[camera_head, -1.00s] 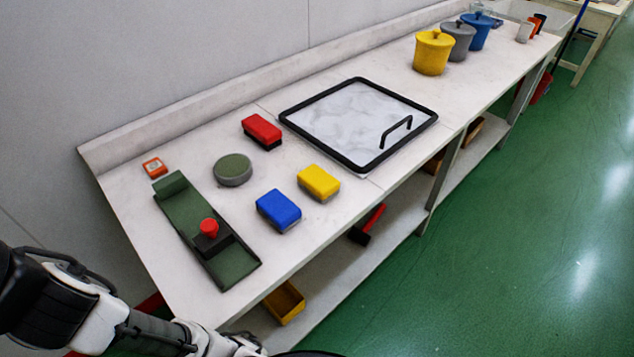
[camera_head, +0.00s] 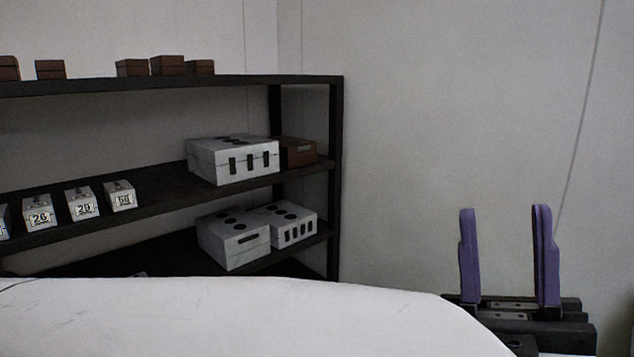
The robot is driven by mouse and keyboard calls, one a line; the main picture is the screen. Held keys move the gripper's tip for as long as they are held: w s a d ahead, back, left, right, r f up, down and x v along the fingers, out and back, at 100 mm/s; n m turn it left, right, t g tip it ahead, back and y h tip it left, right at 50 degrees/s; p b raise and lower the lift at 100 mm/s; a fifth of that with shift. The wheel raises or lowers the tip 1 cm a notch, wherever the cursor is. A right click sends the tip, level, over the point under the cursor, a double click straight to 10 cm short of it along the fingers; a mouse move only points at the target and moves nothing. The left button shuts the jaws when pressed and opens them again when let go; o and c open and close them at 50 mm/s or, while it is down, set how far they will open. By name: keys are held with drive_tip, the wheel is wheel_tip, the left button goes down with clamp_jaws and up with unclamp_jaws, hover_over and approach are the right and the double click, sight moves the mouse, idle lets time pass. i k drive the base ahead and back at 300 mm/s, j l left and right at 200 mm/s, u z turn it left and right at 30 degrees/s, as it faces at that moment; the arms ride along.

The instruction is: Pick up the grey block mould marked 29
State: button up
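Several small grey block moulds with white number labels stand in a row on the middle shelf at the left. The mould whose label seems to read 29 (camera_head: 84,206) stands between one that seems to read 26 (camera_head: 39,214) and one that seems to read 50 (camera_head: 122,197). The digits are small, so the reading is not certain. My gripper (camera_head: 505,211) is at the lower right with its two purple fingers upright and wide apart. It is open and empty, well to the right of the moulds, in front of the bare wall.
The dark shelf rack (camera_head: 337,180) has an upright post at its right end. Brown blocks (camera_head: 167,66) are on top. My white arm link covers the bottom.

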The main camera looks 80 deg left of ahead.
sight(82, 202)
drive_tip(key=u, duration=3.85)
drive_tip(key=k+l+u, duration=0.1)
drive_tip(key=l, duration=0.2)
drive_tip(key=k+l+u, duration=0.1)
drive_tip(key=l, duration=0.2)
drive_tip(key=k+l, duration=0.05)
